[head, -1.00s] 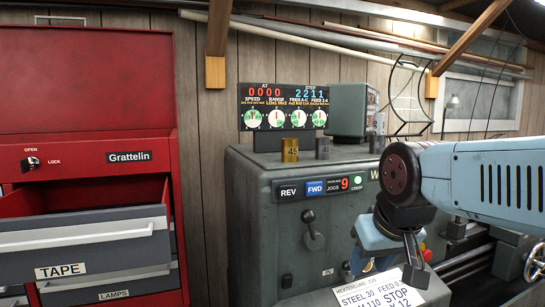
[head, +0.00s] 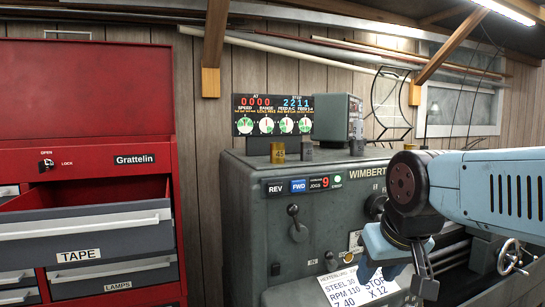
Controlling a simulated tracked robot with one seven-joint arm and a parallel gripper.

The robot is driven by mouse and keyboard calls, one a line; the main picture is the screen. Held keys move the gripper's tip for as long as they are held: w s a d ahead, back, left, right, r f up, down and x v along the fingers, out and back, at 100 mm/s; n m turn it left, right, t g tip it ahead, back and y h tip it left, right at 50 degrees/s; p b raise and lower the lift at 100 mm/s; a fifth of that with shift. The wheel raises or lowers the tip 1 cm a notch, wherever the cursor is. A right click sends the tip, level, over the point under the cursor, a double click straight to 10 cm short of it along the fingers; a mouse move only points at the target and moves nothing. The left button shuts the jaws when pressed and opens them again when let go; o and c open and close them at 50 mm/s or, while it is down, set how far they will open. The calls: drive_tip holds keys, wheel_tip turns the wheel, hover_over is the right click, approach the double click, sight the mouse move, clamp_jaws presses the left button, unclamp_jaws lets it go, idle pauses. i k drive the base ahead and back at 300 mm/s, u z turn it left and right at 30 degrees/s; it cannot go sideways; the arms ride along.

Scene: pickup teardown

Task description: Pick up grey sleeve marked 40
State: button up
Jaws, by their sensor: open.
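A small grey sleeve (head: 307,151) stands upright on top of the grey lathe headstock (head: 240,170); its marking is too small to read for certain. A brass sleeve (head: 278,152) stands just left of it, with a gap between. My gripper (head: 396,280) hangs at the lower right, in front of the lathe and its paper sheet. It is open, with nothing seen between its fingers. It is well below and to the right of the grey sleeve, apart from it.
A readout panel (head: 273,116) stands behind the sleeves, and a grey box (head: 338,117) is at its right. A red tool cabinet (head: 90,90) with an open drawer (head: 85,228) stands at the left.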

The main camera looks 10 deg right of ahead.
sight(305, 148)
drive_tip(key=z, duration=0.1)
drive_tip(key=i, duration=0.6)
drive_tip(key=u, duration=1.2)
drive_tip(key=k, duration=0.5)
drive_tip(key=z, duration=1)
drive_tip(key=i, duration=0.45)
drive_tip(key=z, duration=0.15)
